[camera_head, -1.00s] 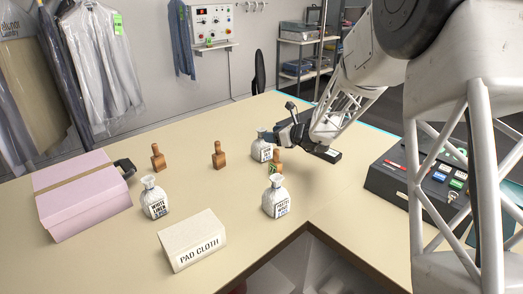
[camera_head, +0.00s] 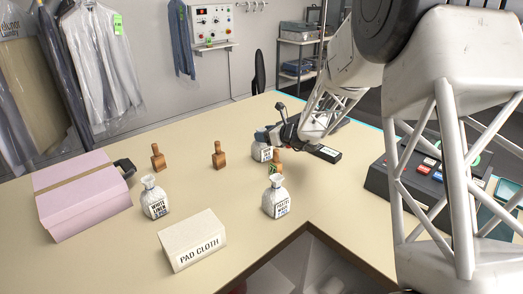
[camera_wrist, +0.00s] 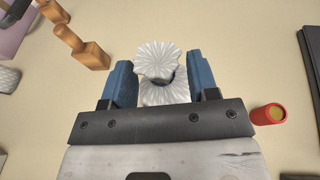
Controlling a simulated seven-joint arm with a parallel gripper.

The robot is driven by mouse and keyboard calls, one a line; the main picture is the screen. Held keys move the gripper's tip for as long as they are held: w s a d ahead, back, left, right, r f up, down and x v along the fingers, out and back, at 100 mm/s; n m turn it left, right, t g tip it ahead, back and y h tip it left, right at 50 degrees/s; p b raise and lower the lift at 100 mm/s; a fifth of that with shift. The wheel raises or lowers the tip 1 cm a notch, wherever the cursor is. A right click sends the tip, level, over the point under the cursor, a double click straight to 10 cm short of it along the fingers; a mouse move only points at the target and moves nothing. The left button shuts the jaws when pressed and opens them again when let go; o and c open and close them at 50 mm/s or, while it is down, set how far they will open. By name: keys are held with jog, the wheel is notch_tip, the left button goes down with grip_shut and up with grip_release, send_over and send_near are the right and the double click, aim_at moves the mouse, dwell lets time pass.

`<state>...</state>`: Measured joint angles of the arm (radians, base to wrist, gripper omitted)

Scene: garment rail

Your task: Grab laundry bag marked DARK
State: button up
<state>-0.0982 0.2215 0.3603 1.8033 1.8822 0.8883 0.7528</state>
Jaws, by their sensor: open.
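A small white bag with a gathered top (camera_head: 262,152) stands at the back of the table; its label is partly covered and I cannot read it fully. My gripper (camera_head: 272,137) is at its neck from the right. In the wrist view, the bag's pleated top (camera_wrist: 158,60) is between my two open blue fingers, my gripper (camera_wrist: 162,78) having one on each side, with slim gaps. Two similar bags stand nearer: one marked WHITE LINEN (camera_head: 154,203) at left and one whose label seems to read PASTEL (camera_head: 276,203).
A wooden-handled block (camera_head: 277,162) stands close in front of the bag. Two more wooden blocks (camera_head: 219,155) (camera_head: 158,157), a pink box (camera_head: 82,198) and a PAD CLOTH box (camera_head: 191,246) are to the left. A red cylinder (camera_wrist: 268,114) lies right in the wrist view.

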jog(key=shift+x, duration=1.7)
grip_shut()
